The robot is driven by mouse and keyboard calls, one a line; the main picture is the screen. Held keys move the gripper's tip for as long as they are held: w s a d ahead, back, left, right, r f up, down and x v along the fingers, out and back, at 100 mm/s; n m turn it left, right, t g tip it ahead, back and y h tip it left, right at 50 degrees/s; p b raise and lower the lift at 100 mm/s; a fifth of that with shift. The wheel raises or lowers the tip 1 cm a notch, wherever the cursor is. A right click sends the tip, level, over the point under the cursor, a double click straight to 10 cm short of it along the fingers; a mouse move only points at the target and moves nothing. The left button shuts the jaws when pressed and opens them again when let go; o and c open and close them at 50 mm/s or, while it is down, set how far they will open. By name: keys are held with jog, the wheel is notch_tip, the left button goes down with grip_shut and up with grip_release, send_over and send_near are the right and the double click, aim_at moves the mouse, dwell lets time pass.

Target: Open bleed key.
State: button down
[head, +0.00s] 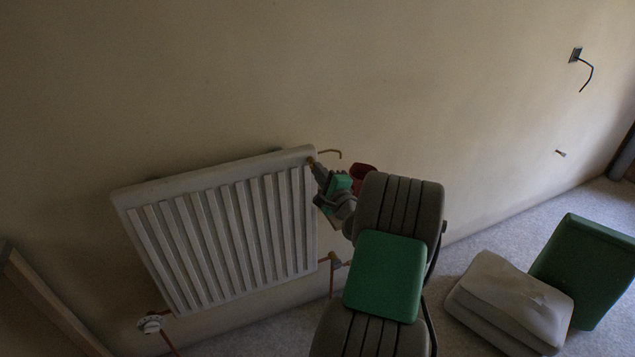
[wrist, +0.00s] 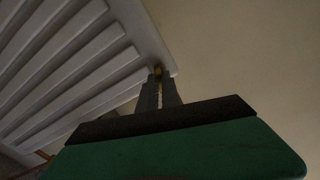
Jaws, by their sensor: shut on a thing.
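The white ribbed radiator (head: 222,230) is mounted on the wall at the left of the head view. A small brass bleed key (head: 311,161) sits at its upper right corner. My gripper (head: 315,166) reaches that corner from the right. In the wrist view, the two dark fingers of my gripper (wrist: 158,74) are close together on the brass bleed key (wrist: 158,70), beside the radiator's edge (wrist: 140,40). The fingers hide much of the key, so its turn angle cannot be told.
A bent brass-coloured pipe (head: 330,152) sticks out of the wall just right of the radiator's top. A red object (head: 363,176) is partly hidden behind my arm. A white valve (head: 151,323) is at the lower left. A wire (head: 587,72) hangs from the wall at upper right.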

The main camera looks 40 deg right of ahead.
jog(key=n+b, duration=0.2)
jog(key=n, duration=0.2)
jog(key=c, duration=1.4)
grip_release()
jog(key=shift+s, duration=0.1)
jog(key=b+v, duration=0.2)
jog(key=v, duration=1)
jog(key=shift+b, duration=0.35)
